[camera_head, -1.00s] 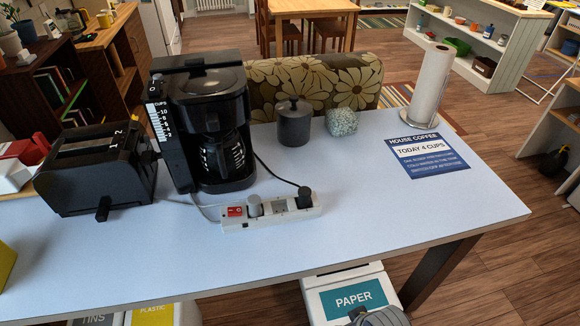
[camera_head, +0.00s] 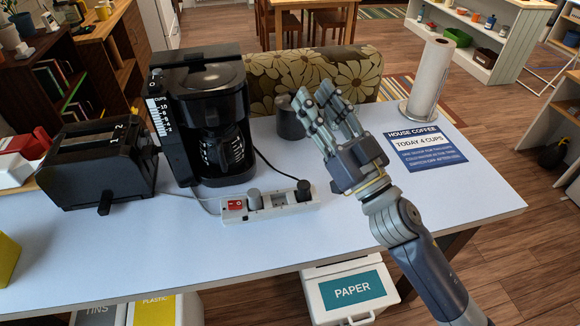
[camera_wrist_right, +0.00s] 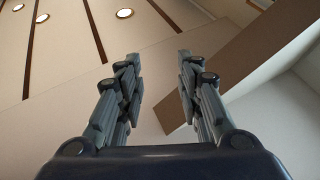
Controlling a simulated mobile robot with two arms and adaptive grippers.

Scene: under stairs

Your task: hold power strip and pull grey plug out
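A white power strip (camera_head: 272,212) lies on the pale table, in front of the coffee maker. A grey plug (camera_head: 254,198) stands in it near the red switch at its left end. A black plug (camera_head: 303,190) sits at its right end, with a black cord running back toward the coffee maker. My right gripper (camera_head: 323,101) is raised over the table, right of the strip and apart from it, fingers pointing up and away. In the right wrist view the fingers (camera_wrist_right: 157,75) are spread with nothing between them. My left gripper is not in view.
The black coffee maker (camera_head: 209,115) and black toaster (camera_head: 97,165) stand left and behind the strip. A dark canister (camera_head: 289,120) is partly behind my right gripper. A blue sign (camera_head: 425,149) and paper towel roll (camera_head: 432,80) are to the right. The table front is clear.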

